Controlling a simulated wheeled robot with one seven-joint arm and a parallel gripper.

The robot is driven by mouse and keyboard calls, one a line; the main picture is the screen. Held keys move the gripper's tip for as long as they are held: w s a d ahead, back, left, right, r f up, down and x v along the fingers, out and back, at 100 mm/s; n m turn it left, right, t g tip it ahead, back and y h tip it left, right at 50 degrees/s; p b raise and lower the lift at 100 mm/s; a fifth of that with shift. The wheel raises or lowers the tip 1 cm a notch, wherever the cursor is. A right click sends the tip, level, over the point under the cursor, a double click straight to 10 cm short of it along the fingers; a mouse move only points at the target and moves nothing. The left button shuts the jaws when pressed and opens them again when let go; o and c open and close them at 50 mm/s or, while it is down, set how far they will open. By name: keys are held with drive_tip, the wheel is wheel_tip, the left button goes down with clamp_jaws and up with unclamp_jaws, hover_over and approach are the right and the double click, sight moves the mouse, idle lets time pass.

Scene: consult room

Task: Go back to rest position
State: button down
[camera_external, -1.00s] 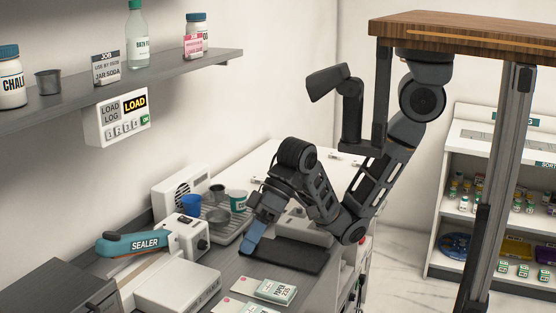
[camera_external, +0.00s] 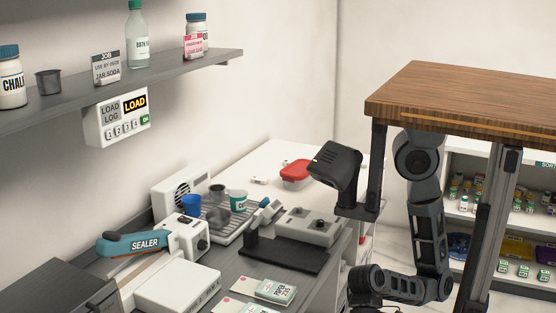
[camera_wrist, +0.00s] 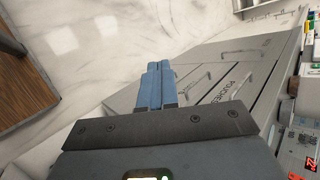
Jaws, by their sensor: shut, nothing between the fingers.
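My gripper (camera_wrist: 161,84) shows in the wrist view with its two blue fingers together and nothing between them. It is off the counter, with pale marble floor (camera_wrist: 100,45) and a grey-white drawer front (camera_wrist: 235,75) beyond the fingertips. In the external view my arm hangs below the wooden top, with its forearm folded low at the bottom edge. The fingers cannot be made out there.
The counter holds a black press or stand (camera_external: 285,254), a grey box with knobs (camera_external: 308,226), a red-lidded tub (camera_external: 296,171), a sealer (camera_external: 140,243), cups and paper packs (camera_external: 275,291). A shelving unit (camera_external: 500,170) stands at right. Some floor shows between.

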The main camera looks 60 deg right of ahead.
drive_tip(key=s+f+b, duration=0.2)
drive_tip(key=s, duration=0.2)
drive_tip(key=w+d+m+t+y+p, duration=0.1)
drive_tip(key=w+d+m+t+p, duration=0.45)
drive_tip(key=w, duration=1.05)
drive_tip(key=w+d+n+t+h+p, duration=0.1)
drive_tip(key=w+d+t+h+p, duration=0.25)
drive_tip(key=d, duration=0.75)
drive_tip(key=w+d+n+t+h+p, duration=0.1)
drive_tip(key=w+d+t+h+p, duration=0.2)
drive_tip(key=d, duration=0.8)
drive_tip(key=s+d+r+n+t+h+p, duration=0.1)
drive_tip(key=s+d+r+h, duration=0.1)
drive_tip(key=d, duration=0.5)
drive_tip(key=s+d+r+n+t+h+p, duration=0.1)
drive_tip(key=s+d+r+t+h+p, duration=0.15)
drive_tip(key=d, duration=0.45)
wheel_tip(320, 180, up, 16)
drive_tip(key=d+n+t+y+p, duration=0.1)
drive_tip(key=n+t+p, duration=0.1)
drive_tip(key=p, duration=0.2)
drive_tip(key=shift+s+p, duration=0.3)
drive_tip(key=shift+s, duration=0.05)
drive_tip(key=shift+t, duration=0.25)
